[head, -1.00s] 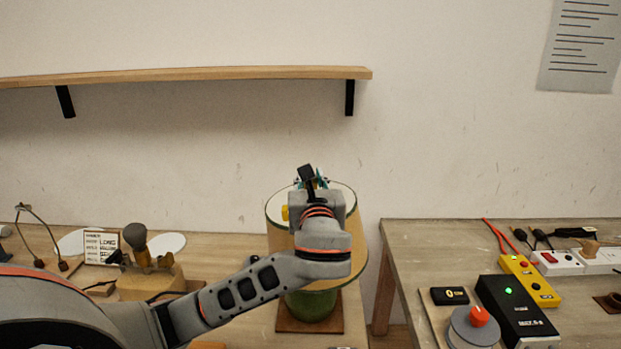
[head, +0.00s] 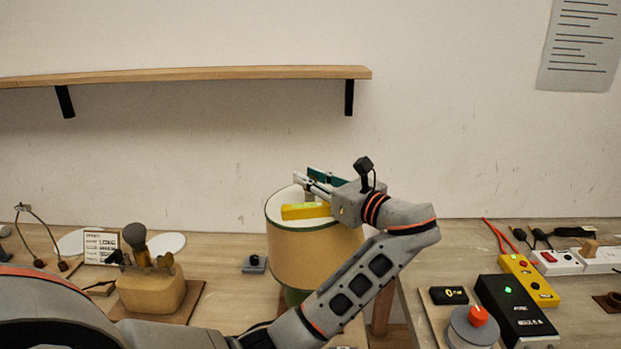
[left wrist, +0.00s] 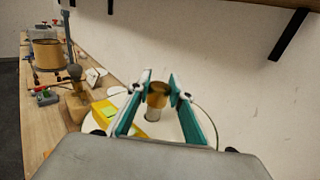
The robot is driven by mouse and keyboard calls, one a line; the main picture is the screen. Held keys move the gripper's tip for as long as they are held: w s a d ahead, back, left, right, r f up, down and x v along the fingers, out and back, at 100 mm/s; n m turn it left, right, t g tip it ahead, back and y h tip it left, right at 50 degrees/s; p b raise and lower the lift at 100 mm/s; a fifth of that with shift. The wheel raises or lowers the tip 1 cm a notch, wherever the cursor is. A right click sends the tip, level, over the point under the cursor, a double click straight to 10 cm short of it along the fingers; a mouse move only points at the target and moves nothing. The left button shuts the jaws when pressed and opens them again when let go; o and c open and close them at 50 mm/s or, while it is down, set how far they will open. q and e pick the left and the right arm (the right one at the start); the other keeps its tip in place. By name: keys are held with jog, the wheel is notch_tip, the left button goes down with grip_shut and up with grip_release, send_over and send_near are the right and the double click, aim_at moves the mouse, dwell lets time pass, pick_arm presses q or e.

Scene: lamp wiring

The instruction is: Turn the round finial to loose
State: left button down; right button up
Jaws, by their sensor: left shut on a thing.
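The lamp stands in the middle of the head view, with a tan shade (head: 312,250) that has a green rim. The round brass finial (left wrist: 157,97) is at the top centre of the lamp in the left wrist view, on a pale stem. My left gripper (head: 306,182) reaches over the shade from the right, lying roughly level. In the left wrist view its teal fingers (left wrist: 159,84) are on both sides of the finial, shut on it. In the head view the finial is mostly hidden by the fingers. My right gripper is not in view.
A yellow bar (head: 305,211) lies at the shade's top, close to the fingers. On the right table are a black box with a green light (head: 514,308) and a yellow box (head: 529,280). A wooden shelf (head: 200,74) runs above.

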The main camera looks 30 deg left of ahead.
pick_arm(q)
jog(key=shift+r+g, duration=0.15)
jog(key=shift+g, duration=0.15)
jog(key=c, duration=1.8)
grip_release()
jog(key=shift+a, duration=0.1)
jog(key=shift+v, duration=3.8)
